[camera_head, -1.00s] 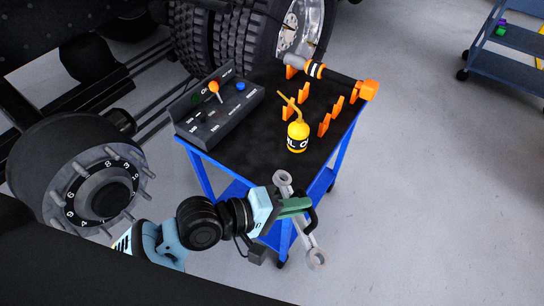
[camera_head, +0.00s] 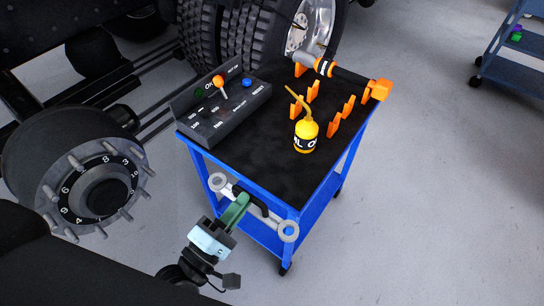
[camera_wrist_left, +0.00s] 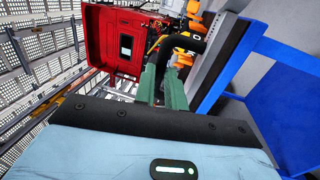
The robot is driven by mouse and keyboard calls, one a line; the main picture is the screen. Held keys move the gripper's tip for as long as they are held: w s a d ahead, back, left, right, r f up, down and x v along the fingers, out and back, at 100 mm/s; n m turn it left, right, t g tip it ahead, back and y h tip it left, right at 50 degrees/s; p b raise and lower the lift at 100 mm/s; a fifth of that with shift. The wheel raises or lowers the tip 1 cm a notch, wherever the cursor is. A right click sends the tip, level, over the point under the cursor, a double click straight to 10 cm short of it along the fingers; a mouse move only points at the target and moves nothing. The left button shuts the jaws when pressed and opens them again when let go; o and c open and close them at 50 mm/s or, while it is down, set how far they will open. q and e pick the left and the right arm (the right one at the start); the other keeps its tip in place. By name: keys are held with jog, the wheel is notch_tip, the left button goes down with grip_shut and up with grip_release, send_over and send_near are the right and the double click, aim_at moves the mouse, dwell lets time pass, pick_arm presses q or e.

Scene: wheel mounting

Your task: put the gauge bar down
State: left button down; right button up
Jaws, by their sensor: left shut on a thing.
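The gauge bar (camera_head: 288,231) is a silver bar with a ring at each end and a black handle. My left gripper (camera_head: 243,203) is shut on the black handle, and the bar runs from upper left to lower right in the head view. It hangs in front of the near side of the blue cart (camera_head: 290,213), apart from the black top as far as I can tell. In the left wrist view my green fingers (camera_wrist_left: 163,86) are at the black handle (camera_wrist_left: 190,47). My right gripper is not in view.
On the cart's black top stand a control box (camera_head: 222,106), a yellow oil can (camera_head: 306,133), orange holders (camera_head: 334,122) and a black-and-orange tool (camera_head: 345,75). The near part of the top is bare. A wheel hub with studs (camera_head: 97,190) is at the left.

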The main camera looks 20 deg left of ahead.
pick_arm(q)
jog(key=w, duration=0.9)
jog(key=w+f, duration=0.1)
jog(key=w, duration=0.4)
jog(key=shift+a, duration=0.1)
jog(key=shift+w+f, duration=0.1)
jog(key=shift+w, duration=0.4)
jog(key=shift+w+f+b, duration=0.2)
jog(key=shift+f+b, duration=0.4)
jog(key=shift+f, duration=1.2)
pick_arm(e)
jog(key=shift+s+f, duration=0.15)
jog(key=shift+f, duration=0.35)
pick_arm(q)
jog(key=shift+f, duration=0.1)
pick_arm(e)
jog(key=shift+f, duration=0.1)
pick_arm(q)
jog(key=c, duration=1.9)
grip_release()
jog(key=shift+f, duration=0.15)
jog(key=o, duration=0.4)
jog(key=shift+o, duration=0.2)
